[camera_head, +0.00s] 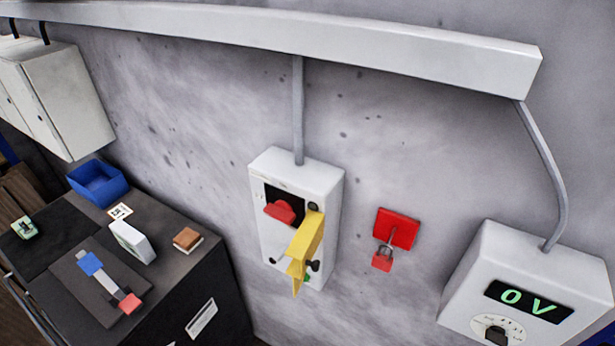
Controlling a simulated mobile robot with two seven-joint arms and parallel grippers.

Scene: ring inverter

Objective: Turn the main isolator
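The main isolator is a white wall box (265,169) with a dark square panel on its front. A red handle (280,212) sits on that panel and lies roughly sideways, slightly tilted. A yellow plate-like part (306,243) stands out from the right side of the box front and covers some of it. A small black knob (314,207) shows by its upper end and another dark knob (313,266) by its lower right. A bit of green shows low on the box, partly hidden. Neither of my grippers is in view.
A red wall plate (399,228) with a red padlock (383,259) hangs right of the isolator. A white meter box (535,270) reads "0V" at far right. A dark cabinet (190,262) at left carries a blue bin (98,183) and small items. A conduit enters the isolator's top.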

